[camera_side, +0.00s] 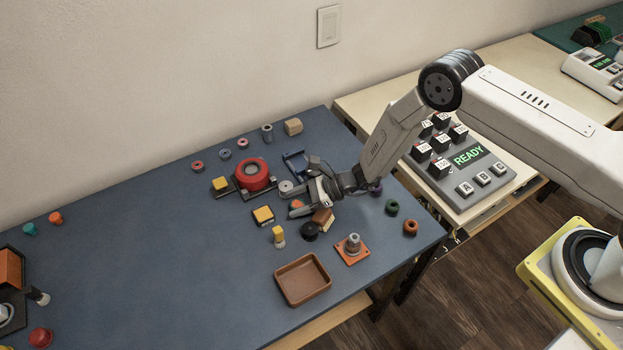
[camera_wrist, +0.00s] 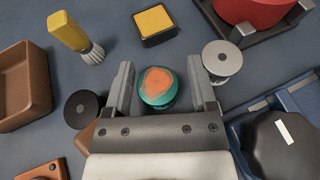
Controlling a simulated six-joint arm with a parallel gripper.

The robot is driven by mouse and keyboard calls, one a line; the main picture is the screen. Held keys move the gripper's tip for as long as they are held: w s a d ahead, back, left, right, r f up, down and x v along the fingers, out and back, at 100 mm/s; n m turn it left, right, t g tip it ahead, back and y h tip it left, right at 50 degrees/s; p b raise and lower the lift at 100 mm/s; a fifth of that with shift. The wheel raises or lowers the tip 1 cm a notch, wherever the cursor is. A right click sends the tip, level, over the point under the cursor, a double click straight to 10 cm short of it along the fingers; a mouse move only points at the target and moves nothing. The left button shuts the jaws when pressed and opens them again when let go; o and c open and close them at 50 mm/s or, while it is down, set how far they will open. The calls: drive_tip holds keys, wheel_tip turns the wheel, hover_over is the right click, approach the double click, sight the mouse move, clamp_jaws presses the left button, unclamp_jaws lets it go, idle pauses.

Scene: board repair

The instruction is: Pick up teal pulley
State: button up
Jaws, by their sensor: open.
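A teal round piece with a worn orange patch on top, which looks like the teal pulley (camera_wrist: 158,90), stands between the two fingers of my gripper (camera_wrist: 161,66) in the wrist view. Gaps show between it and both fingers. In the side view my gripper (camera_side: 298,199) is low over the blue mat, its fingers open. A small orange patch of the pulley (camera_side: 297,204) shows between them there, and the rest is hidden.
A grey spool (camera_wrist: 221,58) stands close beside the right finger. A black disc (camera_wrist: 82,108) and a brown block lie by the left finger. A yellow-topped block (camera_wrist: 155,22) and a yellow-handled brush (camera_wrist: 72,35) stand ahead. A brown tray (camera_side: 302,279) is nearby. The mat's left half is mostly clear.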

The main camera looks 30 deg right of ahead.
drive_tip(key=shift+s+f, duration=0.7)
clamp_jaws()
drive_tip(key=shift+w+r, duration=0.1)
drive_tip(key=shift+r, duration=0.75)
drive_tip(key=s+r, duration=0.1)
drive_tip(key=r, duration=0.1)
drive_tip(key=s+d+r, duration=0.1)
drive_tip(key=r, duration=0.2)
drive_tip(key=s+d+r, duration=0.1)
drive_tip(key=s+r, duration=0.1)
drive_tip(key=r, duration=0.1)
drive_tip(key=shift+s, duration=0.1)
drive_tip(key=s+d+r, duration=0.3)
drive_tip(key=s, duration=0.5)
drive_tip(key=shift+s+r, duration=0.15)
drive_tip(key=shift+r, duration=0.25)
drive_tip(key=shift+d, duration=0.1)
